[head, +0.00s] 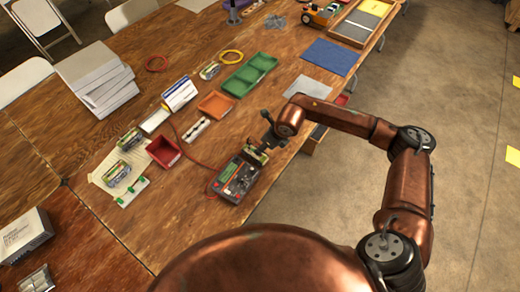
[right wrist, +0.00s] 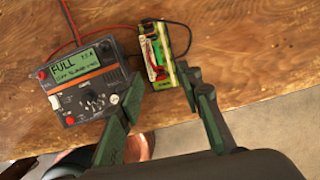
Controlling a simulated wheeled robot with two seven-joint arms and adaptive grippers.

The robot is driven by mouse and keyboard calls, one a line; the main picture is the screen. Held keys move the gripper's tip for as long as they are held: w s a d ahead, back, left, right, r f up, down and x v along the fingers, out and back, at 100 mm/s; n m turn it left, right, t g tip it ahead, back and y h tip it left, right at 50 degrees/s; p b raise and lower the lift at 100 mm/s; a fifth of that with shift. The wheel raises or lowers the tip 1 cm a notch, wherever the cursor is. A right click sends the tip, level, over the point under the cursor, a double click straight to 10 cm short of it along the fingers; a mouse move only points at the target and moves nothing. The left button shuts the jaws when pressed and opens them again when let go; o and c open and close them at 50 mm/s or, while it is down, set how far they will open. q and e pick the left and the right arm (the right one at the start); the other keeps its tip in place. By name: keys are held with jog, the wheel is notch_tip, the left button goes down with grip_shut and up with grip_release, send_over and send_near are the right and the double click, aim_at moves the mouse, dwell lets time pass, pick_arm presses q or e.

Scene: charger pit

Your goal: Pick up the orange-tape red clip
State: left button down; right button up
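A dark charger with a red edge (head: 238,179) sits near the table's front edge. In the right wrist view the charger (right wrist: 84,88) displays "FULL". Beside it is a green-and-yellow battery pack (right wrist: 157,50) in a holder; a red lead and a dark lead reach it. Small red parts show on the pack, but I cannot make out a clip with orange tape. My right gripper (right wrist: 162,90) is open, its fingers at either side of the pack's near end with nothing clearly held. In the head view the right gripper (head: 268,136) is over the pack. My left gripper is not in view.
A red bin (head: 164,152), an orange tray (head: 217,104) and a green tray (head: 250,73) stand on the wooden table (head: 130,205). A blue mat (head: 329,56) and grey mat (head: 308,87) lie to the right.

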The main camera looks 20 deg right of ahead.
jog(key=shift+x, duration=1.15)
grip_shut()
